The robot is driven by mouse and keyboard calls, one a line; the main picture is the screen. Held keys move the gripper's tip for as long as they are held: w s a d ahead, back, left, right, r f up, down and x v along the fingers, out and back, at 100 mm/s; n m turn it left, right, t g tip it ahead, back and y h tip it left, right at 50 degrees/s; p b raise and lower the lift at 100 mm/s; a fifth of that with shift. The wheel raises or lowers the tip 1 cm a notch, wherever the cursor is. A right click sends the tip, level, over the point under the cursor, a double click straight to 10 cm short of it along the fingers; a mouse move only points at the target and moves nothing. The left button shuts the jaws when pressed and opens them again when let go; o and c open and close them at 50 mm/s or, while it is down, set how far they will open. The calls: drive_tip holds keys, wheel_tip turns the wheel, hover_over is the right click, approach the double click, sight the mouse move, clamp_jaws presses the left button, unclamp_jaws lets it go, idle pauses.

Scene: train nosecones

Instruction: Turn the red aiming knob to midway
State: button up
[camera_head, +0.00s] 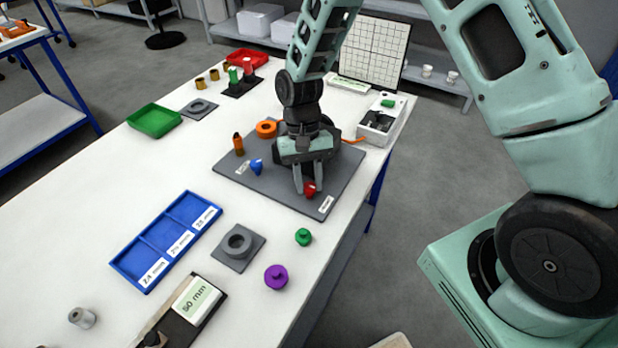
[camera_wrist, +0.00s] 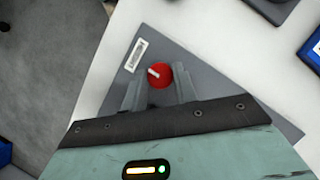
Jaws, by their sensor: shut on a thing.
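The red aiming knob (camera_head: 310,190) sits on the grey board (camera_head: 345,165) near its front right corner. In the wrist view the knob (camera_wrist: 159,75) shows a white pointer line on its top, pointing toward the upper left. My gripper (camera_head: 306,188) points down at the knob. In the wrist view, the fingers of my gripper (camera_wrist: 158,92) stand on both sides of the knob, shut on it. A small white label (camera_head: 326,204) lies beside the knob. A blue knob (camera_head: 256,167) stands on the same board to the left, with its own label.
An orange ring (camera_head: 266,129) and an orange-brown cylinder (camera_head: 238,144) are on the board behind. A green knob (camera_head: 303,237) and a purple knob (camera_head: 276,277) stand on the table in front. A blue tray (camera_head: 167,240) lies left.

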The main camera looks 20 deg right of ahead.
idle(0.5)
drive_tip(key=o, duration=1)
drive_tip(key=shift+c, duration=0.2)
drive_tip(key=b+v, duration=0.2)
drive_tip(key=v, duration=1.5)
drive_tip(key=shift+r, duration=0.3)
drive_tip(key=s+a+r+n+t, duration=0.1)
drive_tip(key=s+a+n, duration=0.25)
drive_tip(key=s, duration=0.35)
drive_tip(key=s+a+r+n+t, duration=0.1)
drive_tip(key=s+a+r+n, duration=0.1)
drive_tip(key=s+a, duration=0.45)
drive_tip(key=s+d+f+n+t, duration=0.2)
drive_tip(key=s+n, duration=0.2)
drive_tip(key=s, duration=0.9)
drive_tip(key=shift+s+d+t, duration=0.25)
drive_tip(key=shift+s+t, duration=0.05)
drive_tip(key=shift+s, duration=0.1)
